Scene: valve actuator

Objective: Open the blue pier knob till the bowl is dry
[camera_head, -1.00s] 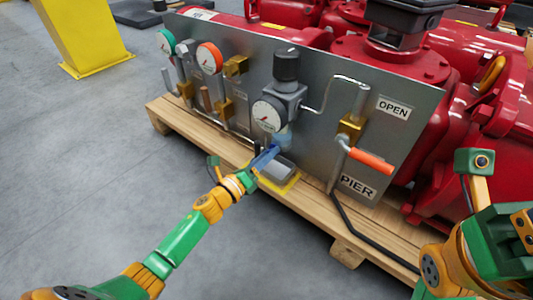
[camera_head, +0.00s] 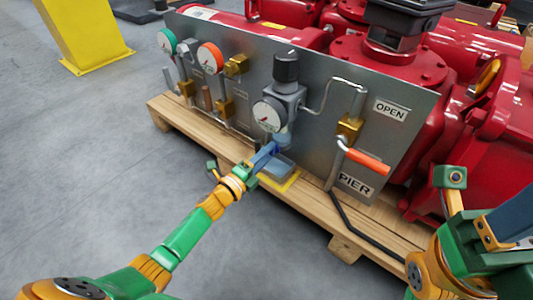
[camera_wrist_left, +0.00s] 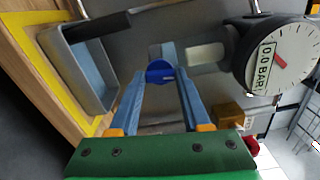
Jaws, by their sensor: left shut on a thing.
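My left gripper (camera_head: 264,156) is at the foot of the panel, just under the regulator. In the left wrist view its two long blue fingers (camera_wrist_left: 160,84) are shut on the round blue knob (camera_wrist_left: 160,72), one on each side. In the head view the fingers hide the knob. The pale cloudy bowl (camera_head: 281,140) hangs above the knob, below the gauge; it also shows in the left wrist view (camera_wrist_left: 205,54). Its liquid level cannot be told. My right gripper (camera_head: 515,212) shows only in part at the right edge; its fingertips are cut off.
A grey tray (camera_wrist_left: 68,72) with a light-blue inside sits on a yellow-edged pad (camera_head: 289,185) on the wooden pallet (camera_head: 225,142). An orange-handled valve (camera_head: 368,163) and black hose (camera_head: 350,223) are to the right. The regulator gauge (camera_head: 268,115) reads 0.0 bar.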

